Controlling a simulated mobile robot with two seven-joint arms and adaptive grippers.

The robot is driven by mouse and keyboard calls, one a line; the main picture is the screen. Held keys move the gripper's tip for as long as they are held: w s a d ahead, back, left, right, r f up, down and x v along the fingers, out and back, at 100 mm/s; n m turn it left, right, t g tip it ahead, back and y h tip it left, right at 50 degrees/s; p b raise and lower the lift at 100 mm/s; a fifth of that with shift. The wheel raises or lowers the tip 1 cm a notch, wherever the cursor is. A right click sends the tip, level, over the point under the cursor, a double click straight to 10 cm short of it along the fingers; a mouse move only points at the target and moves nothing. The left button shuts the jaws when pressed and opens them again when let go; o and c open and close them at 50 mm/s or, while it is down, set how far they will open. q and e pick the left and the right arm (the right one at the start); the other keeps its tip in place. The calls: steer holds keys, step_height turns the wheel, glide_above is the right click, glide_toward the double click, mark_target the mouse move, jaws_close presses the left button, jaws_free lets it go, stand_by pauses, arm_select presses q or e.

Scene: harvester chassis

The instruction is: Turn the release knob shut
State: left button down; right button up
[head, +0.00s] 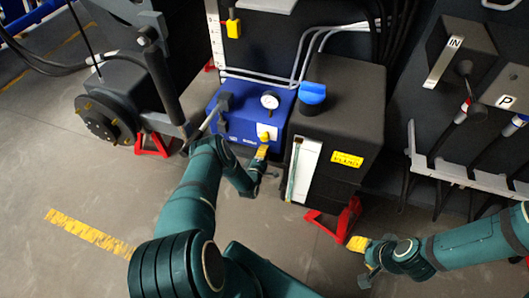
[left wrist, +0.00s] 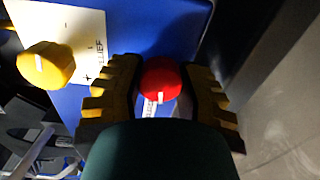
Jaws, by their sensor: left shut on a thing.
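The blue pump unit (head: 232,121) stands on the floor in the middle of the head view. The red knob (left wrist: 162,76) is on its blue face and shows in the left wrist view between my left gripper's two ridged fingers; I take it as the release knob. My left gripper (left wrist: 160,92) is shut on it. In the head view my left gripper (head: 262,154) is at the front of the unit and hides the red knob. My right gripper (head: 362,252) is far off at the lower right; its opening is unclear.
A yellow knob (left wrist: 45,65) beside a white label is just left of my left fingers. The unit carries a gauge (head: 270,101) and a lever (head: 222,103). A dark tank (head: 345,110) with a blue cap stands close on the right.

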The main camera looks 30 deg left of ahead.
arm_select(q)
steer(key=m, duration=0.4)
steer(key=shift+m, duration=0.3)
steer(key=m, duration=0.5)
steer(key=shift+r+y, duration=0.1)
steer(key=shift+y, duration=0.2)
steer(key=m, duration=0.5)
steer(key=shift+m, duration=0.3)
steer(key=shift+w+m, duration=0.1)
steer(key=shift+m, duration=2.1)
steer(key=c, duration=0.5)
jaws_free()
